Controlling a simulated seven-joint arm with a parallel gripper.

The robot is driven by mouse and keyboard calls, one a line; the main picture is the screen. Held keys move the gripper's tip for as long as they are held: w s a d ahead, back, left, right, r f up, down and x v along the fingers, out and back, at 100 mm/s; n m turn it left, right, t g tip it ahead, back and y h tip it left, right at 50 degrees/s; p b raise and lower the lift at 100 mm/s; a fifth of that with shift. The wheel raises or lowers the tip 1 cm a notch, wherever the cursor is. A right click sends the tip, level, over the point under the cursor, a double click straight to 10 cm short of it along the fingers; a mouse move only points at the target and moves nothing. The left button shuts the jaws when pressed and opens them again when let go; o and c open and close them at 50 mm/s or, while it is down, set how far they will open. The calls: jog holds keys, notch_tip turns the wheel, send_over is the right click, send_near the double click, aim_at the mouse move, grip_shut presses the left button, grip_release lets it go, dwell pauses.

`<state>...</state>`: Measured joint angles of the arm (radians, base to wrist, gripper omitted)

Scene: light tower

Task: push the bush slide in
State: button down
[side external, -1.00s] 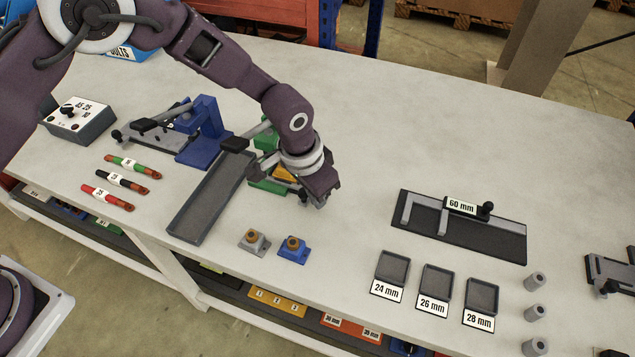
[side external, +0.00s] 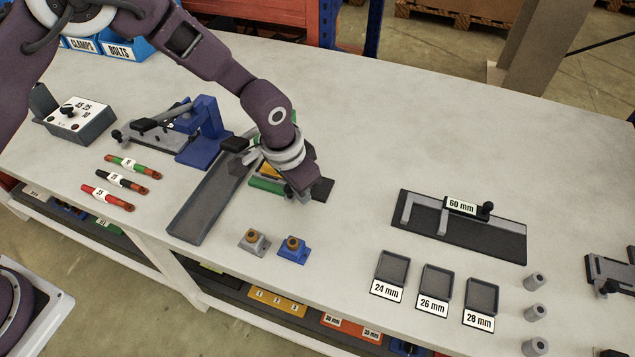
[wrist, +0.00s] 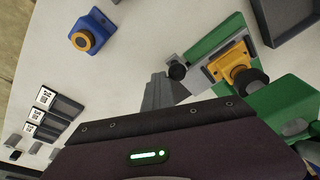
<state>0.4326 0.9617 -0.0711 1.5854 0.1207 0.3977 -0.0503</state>
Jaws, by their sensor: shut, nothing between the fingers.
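The green fixture (side external: 266,185) stands right of the long grey tray, partly hidden by my wrist. In the wrist view it (wrist: 280,102) carries a yellow-orange block (wrist: 232,62) with a dark round knob. A grey slide bar (wrist: 200,77) with a black knob (wrist: 178,71) sticks out of its side; which part is the bush slide is not fully clear. My gripper (side external: 300,197) is shut and empty, low beside the fixture. In the wrist view its fingertips (wrist: 157,80) are close to the black knob; I cannot tell whether they touch.
A grey bushing holder (side external: 254,242) and a blue one (side external: 292,249) stand in front. The long grey tray (side external: 190,215) lies left of the fixture. A blue clamp stand (side external: 203,135) is behind it. A 60 mm gauge (side external: 480,238) lies right, with clear table between.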

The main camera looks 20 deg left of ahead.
dwell(0.6)
jog(key=shift+d+r, duration=0.75)
jog(key=shift+r, duration=0.3)
jog(key=shift+w+d+v, duration=0.1)
jog(key=shift+w+v, duration=0.1)
jog(key=shift+v, duration=1)
jog(key=shift+w+d+v, duration=0.15)
jog(key=shift+w+v, duration=0.05)
jog(key=shift+v, duration=1)
jog(key=shift+r, duration=0.15)
jog(key=v, duration=0.7)
jog(key=shift+n+t, duration=0.5)
jog(key=shift+n, duration=0.2)
jog(key=s+a+r, duration=0.1)
jog(key=a+r, duration=0.1)
jog(key=r, duration=0.1)
jog(key=s+a+r, duration=0.1)
jog(key=a+r, duration=0.2)
jog(key=s+a+r, duration=0.1)
jog(key=a+r, duration=0.2)
jog(key=shift+s+r, duration=0.1)
jog(key=shift+r, duration=0.1)
jog(key=s+a+r+n+t, duration=0.25)
jog(key=s+a+r, duration=0.45)
jog(key=s+a, duration=0.55)
jog(key=s+a+f+n+y, duration=0.1)
jog(key=s+a+n, duration=0.1)
jog(key=s, duration=0.8)
jog(key=shift+a+f, duration=0.3)
jog(key=shift+f, duration=0.1)
